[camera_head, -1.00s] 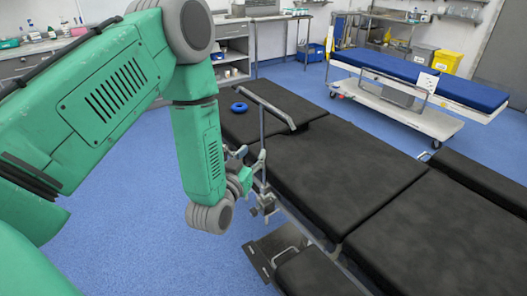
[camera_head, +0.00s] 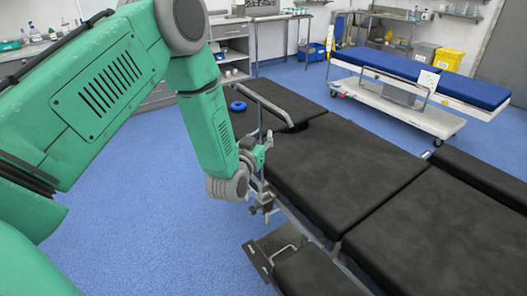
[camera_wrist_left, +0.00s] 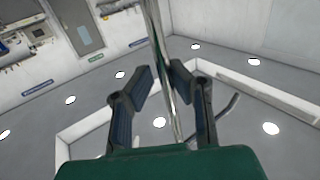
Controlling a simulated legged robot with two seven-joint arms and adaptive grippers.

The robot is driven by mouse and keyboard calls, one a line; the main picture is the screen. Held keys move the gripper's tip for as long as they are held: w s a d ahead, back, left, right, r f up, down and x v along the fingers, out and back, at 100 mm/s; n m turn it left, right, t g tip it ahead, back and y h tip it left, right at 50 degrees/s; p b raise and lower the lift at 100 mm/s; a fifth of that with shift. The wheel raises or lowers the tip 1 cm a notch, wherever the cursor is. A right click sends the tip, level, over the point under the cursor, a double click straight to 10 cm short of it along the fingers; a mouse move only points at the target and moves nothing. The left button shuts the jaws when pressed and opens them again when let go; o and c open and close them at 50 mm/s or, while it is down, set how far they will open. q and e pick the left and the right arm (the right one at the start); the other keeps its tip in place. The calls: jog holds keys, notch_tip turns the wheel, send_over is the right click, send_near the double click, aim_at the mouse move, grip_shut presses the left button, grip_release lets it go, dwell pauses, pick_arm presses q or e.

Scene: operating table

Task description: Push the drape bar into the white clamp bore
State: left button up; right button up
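The drape bar (camera_head: 260,98) is a thin grey metal bar with a bent top, standing upright at the near-left side of the operating table. My left gripper (camera_head: 265,148) is at its upright part, below the bend. In the left wrist view the shiny bar (camera_wrist_left: 164,55) passes between the two fingers of my left gripper (camera_wrist_left: 161,76). The fingers stand apart, with a gap on the left of the bar; the right finger is close to it. A small pale clamp (camera_head: 264,196) sits at the table's side rail below the gripper. Its bore cannot be made out. My right gripper is not in view.
The black-padded operating table (camera_head: 345,165) fills the middle and right. A blue-topped trolley (camera_head: 415,80) stands behind. Blue floor (camera_head: 150,200) is clear on the left.

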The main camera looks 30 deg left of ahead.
aim_at(260, 110)
pick_arm(q)
jog(key=shift+a+f, duration=0.15)
jog(key=shift+a, duration=0.6)
grip_shut()
jog(key=r, duration=0.8)
jog(key=shift+d+r, duration=0.35)
jog(key=shift+r, duration=0.05)
jog(key=shift+a+r, duration=0.15)
jog(key=shift+r, duration=0.45)
